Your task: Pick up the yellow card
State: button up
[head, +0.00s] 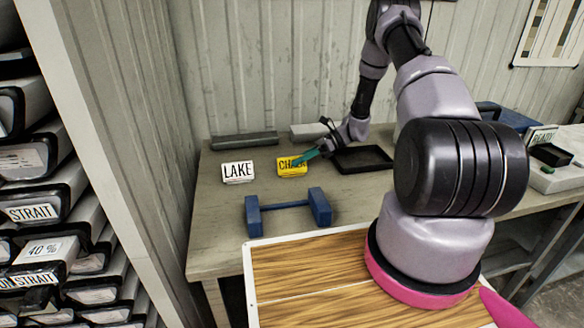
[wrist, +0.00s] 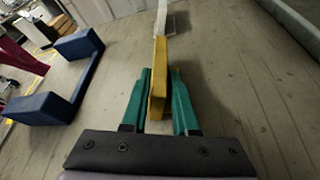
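The yellow card (head: 290,166) stands on the worktable, with dark lettering that begins "CHA"; a finger hides the rest. In the wrist view the yellow card (wrist: 158,80) appears edge-on between the two green fingers of my gripper (wrist: 160,95). A narrow gap shows between the card and the right finger; the left finger is very close to the card, and I cannot tell whether it touches. In the head view my gripper (head: 308,157) reaches the card from the right. The card still appears to be at table level.
A white card (head: 237,172) reading "LAKE" stands just left of the yellow card. A blue handle-shaped piece (head: 288,209) lies in front, and a black tray (head: 362,159) lies to the right. Grey bars (head: 244,140) lie along the back wall.

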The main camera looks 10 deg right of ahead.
aim_at(287, 166)
jog(key=x, duration=0.4)
jog(key=shift+s+a, duration=0.1)
jog(key=shift+a, duration=0.2)
jog(key=shift+c, duration=0.3)
grip_shut()
jog(key=shift+r, duration=0.1)
